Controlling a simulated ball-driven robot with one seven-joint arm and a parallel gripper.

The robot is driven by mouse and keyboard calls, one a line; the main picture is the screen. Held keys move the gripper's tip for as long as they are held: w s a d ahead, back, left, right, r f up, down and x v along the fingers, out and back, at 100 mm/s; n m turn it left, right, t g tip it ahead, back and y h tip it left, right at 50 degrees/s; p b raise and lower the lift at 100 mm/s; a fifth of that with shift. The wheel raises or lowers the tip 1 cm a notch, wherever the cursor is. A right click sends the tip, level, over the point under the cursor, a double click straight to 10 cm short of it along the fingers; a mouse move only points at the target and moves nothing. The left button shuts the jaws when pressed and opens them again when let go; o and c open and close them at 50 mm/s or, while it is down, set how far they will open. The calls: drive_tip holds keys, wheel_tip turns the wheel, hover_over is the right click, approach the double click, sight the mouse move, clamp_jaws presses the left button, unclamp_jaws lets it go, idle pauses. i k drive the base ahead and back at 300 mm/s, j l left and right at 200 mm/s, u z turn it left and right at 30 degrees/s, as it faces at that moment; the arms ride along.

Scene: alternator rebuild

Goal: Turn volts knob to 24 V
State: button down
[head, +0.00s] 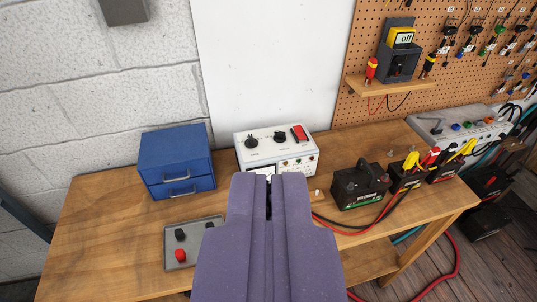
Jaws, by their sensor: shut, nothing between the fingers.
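A white instrument box (247,158) stands on the wooden bench, near the wall. Its sloped top carries a black knob (252,142) at the left, a second black knob (280,136) in the middle and a red switch (299,133) at the right. The labels are too small to read, so I cannot tell which knob is volts or where it points. My purple gripper (269,179) is shut and empty. In the picture its tips lie just below the box's front and hide part of it. Both knobs are clear of the fingers.
A blue drawer cabinet (176,160) stands left of the box. A grey tray (206,220) with red and black pieces lies in front. A black battery-like unit (359,186) and cables are at the right. A pegboard (420,90) with a shelf rises behind.

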sight(280, 136)
drive_tip(key=i+l+u, duration=0.15)
drive_tip(key=i, duration=0.25)
drive_tip(key=i+u, duration=0.15)
drive_tip(key=i, duration=0.25)
drive_tip(key=i+l+u, duration=0.1)
drive_tip(key=i+l, duration=0.15)
drive_tip(key=i, duration=0.55)
